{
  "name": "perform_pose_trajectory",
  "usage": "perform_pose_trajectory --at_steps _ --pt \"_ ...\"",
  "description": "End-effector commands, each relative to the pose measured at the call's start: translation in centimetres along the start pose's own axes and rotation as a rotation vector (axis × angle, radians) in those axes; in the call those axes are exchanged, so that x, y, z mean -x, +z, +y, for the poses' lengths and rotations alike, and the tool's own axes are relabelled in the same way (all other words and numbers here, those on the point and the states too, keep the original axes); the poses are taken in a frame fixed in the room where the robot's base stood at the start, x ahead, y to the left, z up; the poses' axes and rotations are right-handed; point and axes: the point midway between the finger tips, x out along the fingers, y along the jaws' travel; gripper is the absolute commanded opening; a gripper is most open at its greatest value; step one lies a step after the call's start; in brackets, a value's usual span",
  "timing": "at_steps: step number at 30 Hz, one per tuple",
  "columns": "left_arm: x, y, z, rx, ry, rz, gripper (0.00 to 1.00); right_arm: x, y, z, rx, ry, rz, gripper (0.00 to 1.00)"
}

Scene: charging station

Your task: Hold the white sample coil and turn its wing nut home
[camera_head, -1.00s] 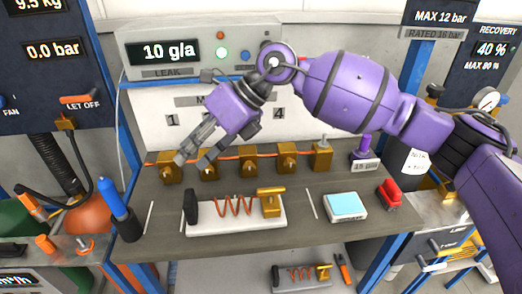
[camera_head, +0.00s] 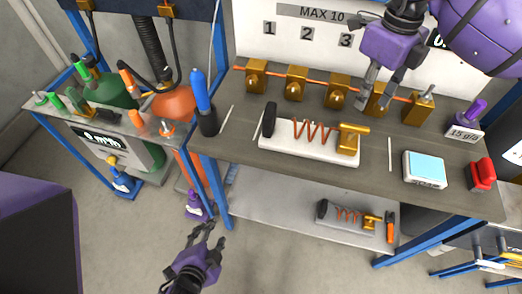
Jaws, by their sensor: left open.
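The white sample coil (camera_head: 285,138) lies on the bench, a white base with a copper spring coil (camera_head: 315,130). A black disc stands at its left end, and a gold T-shaped piece (camera_head: 349,139), apparently the wing nut, at its right end. My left gripper (camera_head: 211,238) is open and empty, low in front of the bench, left of the lower shelf. My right gripper (camera_head: 376,103) points down at the back of the bench, above and right of the coil, its fingers apart in front of a gold valve block. Neither gripper touches the white coil.
Gold valve blocks (camera_head: 296,84) on an orange pipe line the bench's back. A blue-topped bottle (camera_head: 202,95) stands left; a white device with a light-blue top (camera_head: 425,169) and a red item (camera_head: 482,175) stand right. A grey coil unit (camera_head: 345,217) lies on the lower shelf.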

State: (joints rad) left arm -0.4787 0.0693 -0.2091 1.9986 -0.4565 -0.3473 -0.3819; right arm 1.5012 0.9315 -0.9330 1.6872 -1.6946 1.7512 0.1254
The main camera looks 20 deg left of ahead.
Motion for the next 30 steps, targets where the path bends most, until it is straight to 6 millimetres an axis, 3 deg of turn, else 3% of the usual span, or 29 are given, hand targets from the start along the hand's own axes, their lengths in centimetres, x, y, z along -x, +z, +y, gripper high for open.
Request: perform_pose_trajectory --at_steps 8,12,18,24,30 --pt "-1.9 -9.4 -6.7 -0.941 -0.286 0.041 0.44 0.0 0.0 0.0 0.0 0.001 -0.001 0.31" --pt "-1.7 -14.6 -9.6 -1.393 -0.46 -0.013 0.44 0.0 0.0 0.0 0.0 0.001 -0.001 0.31" --pt "-0.7 -20.6 -12.4 -1.889 -0.674 -0.151 0.44 0.0 0.0 0.0 0.0 0.001 -0.001 0.31" --pt "-0.2 -23.8 -13.5 -2.132 -0.784 -0.247 0.44 0.0 0.0 0.0 0.0 0.001 -0.001 0.31" --pt "-1.2 -24.9 -14.3 -2.17 -0.799 -0.266 0.44 0.0 0.0 0.0 0.0 0.001 -0.001 0.31"
